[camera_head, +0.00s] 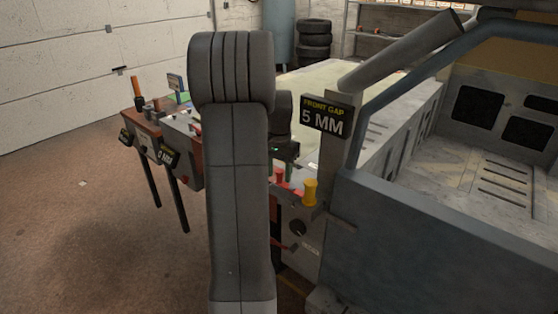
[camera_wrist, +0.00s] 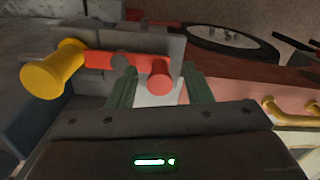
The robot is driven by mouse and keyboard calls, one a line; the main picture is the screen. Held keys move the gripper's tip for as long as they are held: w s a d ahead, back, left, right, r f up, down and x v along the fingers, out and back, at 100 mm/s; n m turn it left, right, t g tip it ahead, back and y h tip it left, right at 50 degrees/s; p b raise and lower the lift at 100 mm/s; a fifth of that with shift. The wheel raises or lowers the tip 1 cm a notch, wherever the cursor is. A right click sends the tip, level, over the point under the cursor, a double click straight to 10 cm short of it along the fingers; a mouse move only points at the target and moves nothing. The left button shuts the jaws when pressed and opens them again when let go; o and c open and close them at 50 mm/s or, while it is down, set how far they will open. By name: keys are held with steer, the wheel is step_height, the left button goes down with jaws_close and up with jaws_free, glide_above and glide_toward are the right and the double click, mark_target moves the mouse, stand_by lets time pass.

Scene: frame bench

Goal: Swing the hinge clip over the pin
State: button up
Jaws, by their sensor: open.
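In the wrist view a red bar (camera_wrist: 110,60), which looks like the hinge clip, runs in front of a grey block. A yellow flared knob (camera_wrist: 52,70) is at its left end, and a red round end (camera_wrist: 160,75) is at its right. I cannot tell which part is the pin. My gripper (camera_wrist: 161,92) is open, its green fingers on either side of the red round end; contact is unclear. In the head view the yellow knob (camera_head: 311,192) stands right of the red parts (camera_head: 281,177), below my gripper, whose fingers are mostly hidden by my arm.
A grey frame post carries a "FRONT GAP 5 MM" sign (camera_head: 325,118), close right of my gripper. A large grey vehicle frame (camera_head: 440,235) fills the right. A red-brown bench part (camera_wrist: 240,85) lies right in the wrist view. Open floor (camera_head: 80,230) is at left.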

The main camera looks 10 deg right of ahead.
step_height(320, 180, up, 14)
steer(key=shift+f+b, duration=0.25)
steer(key=shift+b, duration=0.15)
step_height(320, 180, down, 14)
steer(key=shift+r+p, duration=0.1)
steer(key=shift+p, duration=0.35)
stand_by(0.5)
